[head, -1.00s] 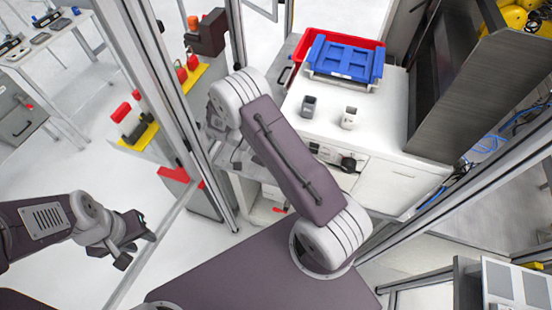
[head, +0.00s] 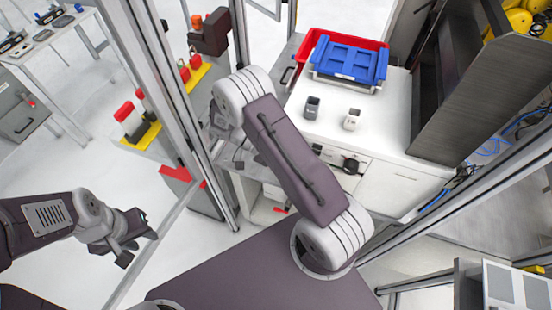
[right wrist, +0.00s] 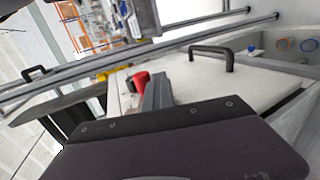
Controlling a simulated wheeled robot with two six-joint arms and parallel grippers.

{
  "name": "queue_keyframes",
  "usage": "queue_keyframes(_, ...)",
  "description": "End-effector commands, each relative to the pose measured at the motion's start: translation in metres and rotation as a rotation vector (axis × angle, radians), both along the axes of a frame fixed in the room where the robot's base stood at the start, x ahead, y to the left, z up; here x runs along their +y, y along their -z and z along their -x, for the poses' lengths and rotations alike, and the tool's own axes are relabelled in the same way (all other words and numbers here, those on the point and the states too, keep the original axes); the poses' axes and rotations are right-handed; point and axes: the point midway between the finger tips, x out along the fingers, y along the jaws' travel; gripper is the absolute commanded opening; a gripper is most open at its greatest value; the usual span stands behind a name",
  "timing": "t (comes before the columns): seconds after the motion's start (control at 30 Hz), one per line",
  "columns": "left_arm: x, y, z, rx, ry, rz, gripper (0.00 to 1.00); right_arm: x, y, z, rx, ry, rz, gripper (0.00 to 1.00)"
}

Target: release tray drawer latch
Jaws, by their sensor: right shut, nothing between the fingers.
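In the right wrist view a white panel or drawer front carries a black bar handle (right wrist: 212,54). A red latch-like part (right wrist: 138,81) sits left of the handle. My right gripper (right wrist: 157,92) is shut and empty; its grey fingers are close beside the red part, and I cannot tell whether they touch it. In the head view my right arm's upper link hides most of that gripper. My left gripper (head: 138,242) is open and empty at the lower left, away from the furniture.
A white cabinet (head: 385,135) holds a blue tray (head: 348,60) over a red bin (head: 310,42), with two small cups in front. Aluminium frame posts (head: 165,95) stand close to my left. Yellow stands with red parts (head: 145,135) lie beyond them.

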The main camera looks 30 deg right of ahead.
Motion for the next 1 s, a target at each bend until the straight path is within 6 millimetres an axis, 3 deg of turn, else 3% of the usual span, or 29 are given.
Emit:
queue_keyframes(0.03,0.000,-0.003,0.000,0.000,0.000,0.000,0.36,-0.005,-0.013,0.000,0.014,-0.005,0.024,0.00)
queue_keyframes(0.67,0.000,-0.001,0.000,0.000,0.000,0.000,0.36,-0.003,-0.013,-0.003,0.011,-0.005,0.024,0.00)
queue_keyframes(1.0,0.000,0.024,0.000,0.000,0.000,0.000,0.36,0.033,-0.024,-0.046,-0.002,-0.008,0.012,0.00)
